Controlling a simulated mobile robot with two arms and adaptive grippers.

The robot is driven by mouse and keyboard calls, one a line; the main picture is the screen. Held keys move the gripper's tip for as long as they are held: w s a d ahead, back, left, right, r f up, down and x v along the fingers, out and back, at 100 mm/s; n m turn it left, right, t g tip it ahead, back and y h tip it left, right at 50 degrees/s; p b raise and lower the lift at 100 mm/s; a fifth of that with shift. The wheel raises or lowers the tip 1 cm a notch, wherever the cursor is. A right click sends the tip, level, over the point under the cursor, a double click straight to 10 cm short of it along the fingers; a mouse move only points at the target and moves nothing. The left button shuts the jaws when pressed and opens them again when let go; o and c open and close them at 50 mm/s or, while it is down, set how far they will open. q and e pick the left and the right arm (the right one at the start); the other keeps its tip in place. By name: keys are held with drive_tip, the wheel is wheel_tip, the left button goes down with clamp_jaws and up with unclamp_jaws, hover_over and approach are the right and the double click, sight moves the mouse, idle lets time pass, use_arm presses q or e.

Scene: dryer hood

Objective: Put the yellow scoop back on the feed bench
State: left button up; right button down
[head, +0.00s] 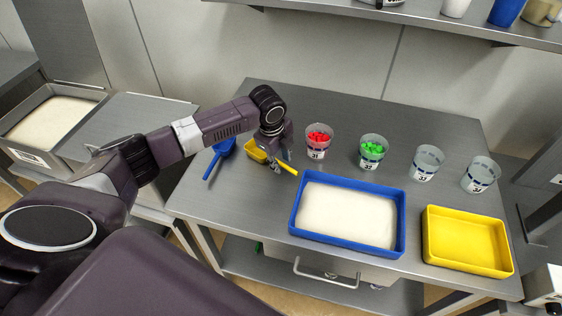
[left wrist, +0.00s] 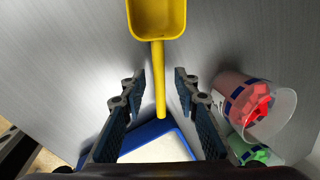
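The yellow scoop (head: 257,154) is at the left part of the metal bench (head: 420,130), its handle pointing right and toward the front. In the left wrist view the scoop (left wrist: 157,20) has its bowl at the top, and its handle runs down between my fingers. My left gripper (head: 277,165) is over the handle; in the left wrist view the gripper (left wrist: 157,84) is open, with a gap on each side of the handle. The scoop looks to lie on the bench top. My right gripper is out of view.
A blue scoop (head: 220,152) lies to the left. A blue tray (head: 400,227) of white material and a yellow tray (head: 467,241) stand at the front. Clear cups line the back, one with red pieces (head: 319,138), one with green pieces (head: 372,150). A shelf (head: 430,20) hangs above.

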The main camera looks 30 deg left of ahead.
use_arm(q)
drive_tip(key=b+v, duration=0.1)
drive_tip(key=v, duration=1)
drive_tip(key=shift+r+b, duration=0.3)
